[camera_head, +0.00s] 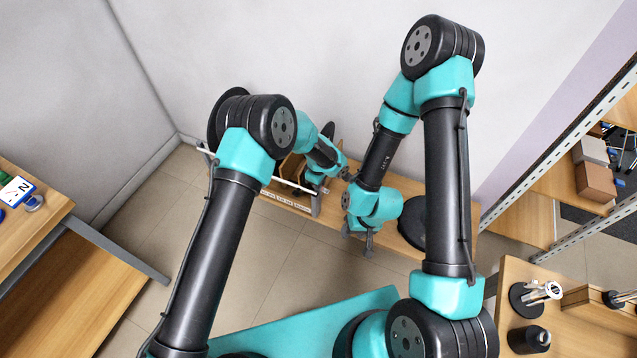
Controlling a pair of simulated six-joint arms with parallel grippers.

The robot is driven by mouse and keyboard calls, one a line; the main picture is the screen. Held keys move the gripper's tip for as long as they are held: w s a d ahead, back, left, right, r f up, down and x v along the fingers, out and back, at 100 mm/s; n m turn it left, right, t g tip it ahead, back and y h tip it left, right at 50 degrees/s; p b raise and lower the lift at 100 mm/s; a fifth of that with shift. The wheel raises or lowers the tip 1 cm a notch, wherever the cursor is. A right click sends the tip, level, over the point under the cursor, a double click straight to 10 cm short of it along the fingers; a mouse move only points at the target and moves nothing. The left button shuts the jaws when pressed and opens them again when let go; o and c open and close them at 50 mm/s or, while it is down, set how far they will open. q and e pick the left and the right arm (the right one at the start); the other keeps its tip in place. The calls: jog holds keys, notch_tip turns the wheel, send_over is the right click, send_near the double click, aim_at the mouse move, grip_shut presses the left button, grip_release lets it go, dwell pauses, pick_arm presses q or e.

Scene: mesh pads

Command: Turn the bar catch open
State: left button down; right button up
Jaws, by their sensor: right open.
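I cannot clearly make out the bar catch in the head view; my arms cover much of the wooden bench at the back. A pale bar (292,184) runs along the front of a wooden rack there, but I cannot tell whether it is part of the catch. My right gripper (368,246) points down, open and empty, at the front of the bench, to the right of the rack. My left arm's wrist reaches over the rack; its fingers are too small and covered to read.
The rack has a labelled strip (284,199) along its front. A dark round object (412,222) stands on the bench, right of my right gripper. A wooden table (52,235) is at left. Shelving with brown boxes (596,182) and a table with metal fittings (540,293) are at right.

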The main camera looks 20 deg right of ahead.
dwell(0.3)
pick_arm(q)
jog(key=c, duration=1.2)
grip_release()
jog(key=shift+o, duration=0.2)
notch_tip(320, 180, up, 18)
jog(key=shift+f, duration=0.25)
jog(key=shift+a, duration=0.1)
